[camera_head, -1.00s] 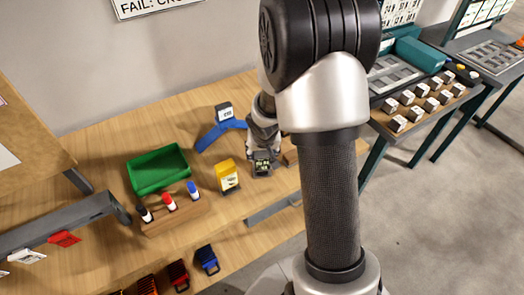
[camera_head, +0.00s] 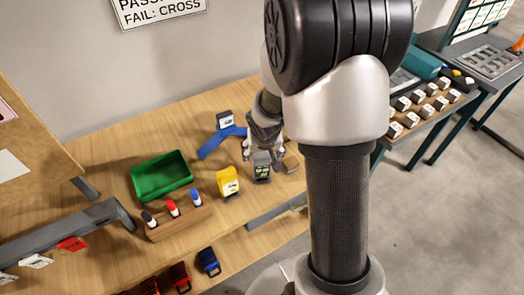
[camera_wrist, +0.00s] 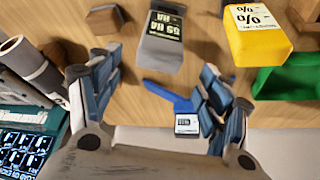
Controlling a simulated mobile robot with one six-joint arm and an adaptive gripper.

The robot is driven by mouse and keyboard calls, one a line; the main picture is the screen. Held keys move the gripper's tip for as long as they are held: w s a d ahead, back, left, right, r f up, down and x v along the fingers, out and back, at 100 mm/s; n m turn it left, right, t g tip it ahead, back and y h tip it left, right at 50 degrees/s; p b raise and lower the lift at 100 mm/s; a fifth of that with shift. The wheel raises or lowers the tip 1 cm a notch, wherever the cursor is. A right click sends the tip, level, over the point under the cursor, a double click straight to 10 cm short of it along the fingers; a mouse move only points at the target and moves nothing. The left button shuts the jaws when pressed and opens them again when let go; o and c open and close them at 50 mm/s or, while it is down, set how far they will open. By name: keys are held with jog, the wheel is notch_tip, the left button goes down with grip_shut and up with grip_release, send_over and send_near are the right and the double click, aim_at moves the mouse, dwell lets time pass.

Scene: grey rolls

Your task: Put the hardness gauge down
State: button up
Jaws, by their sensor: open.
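The hardness gauge (camera_head: 262,172) is a small grey device with a dark screen. It stands on the wooden bench (camera_head: 110,150), just right of the yellow meter (camera_head: 228,182). In the head view my gripper (camera_head: 265,142) is just behind and above the gauge. Whether a finger still touches the gauge cannot be told.
A wooden block (camera_head: 290,165) lies close to the gauge's right. A blue stand with a labelled device (camera_head: 225,122) is behind it. A green tray (camera_head: 162,176) and a wooden marker rack (camera_head: 180,222) stand to the left. Bare bench lies behind the tray.

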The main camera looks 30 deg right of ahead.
jog(key=a+p+v, duration=0.1)
jog(key=p+v, duration=0.1)
jog(key=v, duration=1)
jog(key=s+a+r+n, duration=0.1)
jog(key=s+a+r, duration=0.2)
jog(key=s, duration=0.3)
jog(key=s+a+r+n+y, duration=0.1)
jog(key=s+a+r, duration=0.2)
jog(key=s+r, duration=0.2)
jog(key=s+a+r+n, duration=0.2)
jog(key=s+a+r, duration=0.2)
jog(key=s, duration=0.4)
jog(key=shift+r+y, duration=0.2)
jog(key=shift+y, duration=0.2)
jog(key=shift+w+a, duration=0.1)
jog(key=shift+a, duration=0.05)
